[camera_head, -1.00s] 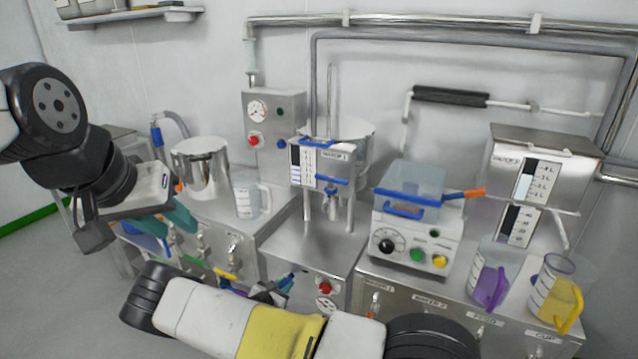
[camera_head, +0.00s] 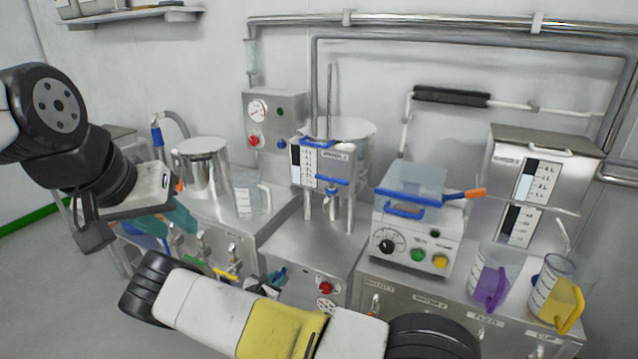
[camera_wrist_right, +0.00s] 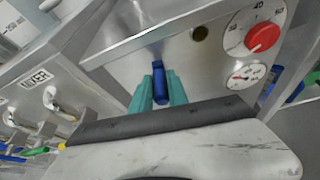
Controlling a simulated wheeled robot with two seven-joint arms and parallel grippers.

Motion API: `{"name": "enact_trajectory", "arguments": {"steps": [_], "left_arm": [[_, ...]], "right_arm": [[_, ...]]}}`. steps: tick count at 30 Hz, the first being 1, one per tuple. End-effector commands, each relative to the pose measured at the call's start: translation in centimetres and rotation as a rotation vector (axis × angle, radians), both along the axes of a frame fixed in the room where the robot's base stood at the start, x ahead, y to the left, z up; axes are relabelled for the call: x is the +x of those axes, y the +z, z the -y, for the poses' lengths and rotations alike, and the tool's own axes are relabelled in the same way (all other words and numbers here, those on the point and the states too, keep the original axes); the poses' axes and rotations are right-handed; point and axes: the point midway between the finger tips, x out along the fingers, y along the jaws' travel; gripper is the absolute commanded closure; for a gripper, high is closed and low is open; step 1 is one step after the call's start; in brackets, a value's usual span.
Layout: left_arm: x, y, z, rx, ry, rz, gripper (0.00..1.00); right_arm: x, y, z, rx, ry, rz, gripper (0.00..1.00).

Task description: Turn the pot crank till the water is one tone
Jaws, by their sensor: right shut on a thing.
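The blue crank handle (camera_wrist_right: 160,85) sticks out of the steel cabinet front in the right wrist view. My right gripper (camera_wrist_right: 158,88) is shut on it, one teal finger on each side. In the head view my right gripper (camera_head: 276,279) is small and partly hidden behind my forearm. A steel pot (camera_head: 350,145) stands on legs above that cabinet; its inside and any water in it cannot be seen. My left gripper (camera_head: 180,218) hangs at the left, in front of the left bench; its jaw gap is unclear.
Beside the crank are a red knob (camera_wrist_right: 263,38) and a dial gauge (camera_wrist_right: 247,74). A steel pot (camera_head: 203,165) and a clear jug (camera_head: 250,195) stand on the left bench. Purple-handled (camera_head: 490,275) and yellow-handled (camera_head: 558,295) jugs stand at the right.

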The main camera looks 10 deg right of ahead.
Motion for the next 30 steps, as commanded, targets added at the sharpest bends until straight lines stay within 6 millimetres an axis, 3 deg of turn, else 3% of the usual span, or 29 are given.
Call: {"name": "enact_trajectory", "arguments": {"steps": [11,12,15,25,30], "left_arm": [[0.0,0.0,0.0,0.0,0.0,0.0,0.65],[0.0,0.0,0.0,0.0,0.0,0.0,0.65],[0.0,0.0,0.0,0.0,0.0,0.0,0.65],[0.0,0.0,0.0,0.0,0.0,0.0,0.65],[0.0,0.0,0.0,0.0,0.0,0.0,0.65]], "right_arm": [[-1.0,-0.8,0.9,-0.004,-0.004,-0.017,1.0],[-1.0,-0.8,1.0,-0.004,-0.004,-0.017,0.72],[-0.9,-0.7,0.9,-0.003,-0.003,-0.016,0.55],[-1.0,-0.5,0.7,-0.003,-0.003,-0.011,0.55],[-2.6,0.3,-0.4,-0.001,0.0,-0.012,0.55]]}}
